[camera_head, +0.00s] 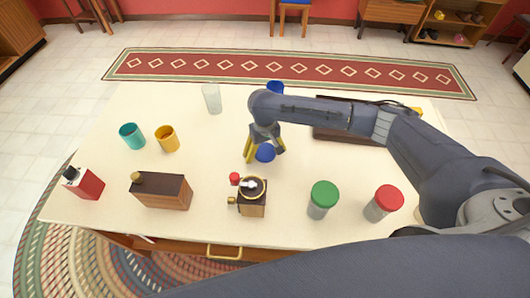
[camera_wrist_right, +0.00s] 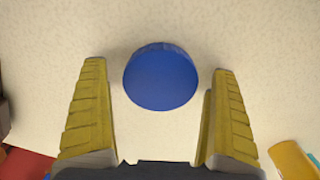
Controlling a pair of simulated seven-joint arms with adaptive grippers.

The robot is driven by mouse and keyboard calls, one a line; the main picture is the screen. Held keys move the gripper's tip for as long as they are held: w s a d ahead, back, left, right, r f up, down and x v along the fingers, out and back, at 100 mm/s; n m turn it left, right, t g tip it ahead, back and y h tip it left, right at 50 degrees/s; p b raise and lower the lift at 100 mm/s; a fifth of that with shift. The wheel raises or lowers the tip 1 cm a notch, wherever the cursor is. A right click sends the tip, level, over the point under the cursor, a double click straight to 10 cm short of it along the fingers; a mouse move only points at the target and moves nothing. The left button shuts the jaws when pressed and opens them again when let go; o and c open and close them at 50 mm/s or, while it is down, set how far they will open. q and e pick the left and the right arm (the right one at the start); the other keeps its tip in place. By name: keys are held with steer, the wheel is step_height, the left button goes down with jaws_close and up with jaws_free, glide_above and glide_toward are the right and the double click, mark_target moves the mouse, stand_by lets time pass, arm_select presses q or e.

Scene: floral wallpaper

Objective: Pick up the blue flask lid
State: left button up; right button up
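The blue flask lid (camera_head: 265,153) is a round blue disc near the middle of the table. In the right wrist view the lid (camera_wrist_right: 161,77) shows from above, between and slightly beyond the fingertips. My right gripper (camera_head: 264,158) is open, with its yellow fingers on either side of the lid. In the wrist view the gripper (camera_wrist_right: 157,68) has clear gaps between both fingers and the lid. I cannot tell whether a flask body stands under the lid. My left gripper is not in view.
Just in front stands a coffee grinder (camera_head: 252,198). A green-lidded flask (camera_head: 322,200) and a red-lidded flask (camera_head: 384,203) stand front right. A wooden box (camera_head: 165,191), yellow mug (camera_head: 167,139) and teal cup (camera_head: 132,136) are left. A glass (camera_head: 212,98) and blue cup (camera_head: 275,87) stand behind.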

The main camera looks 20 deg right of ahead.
mark_target(265, 150)
steer(key=c, duration=1)
steer(key=shift+r, duration=0.1)
step_height(265, 150, up, 19)
steer(key=s+d+r+m, duration=0.1)
steer(key=s+d, duration=0.3)
steer(key=s, duration=0.6)
steer(key=shift+d+r, duration=0.2)
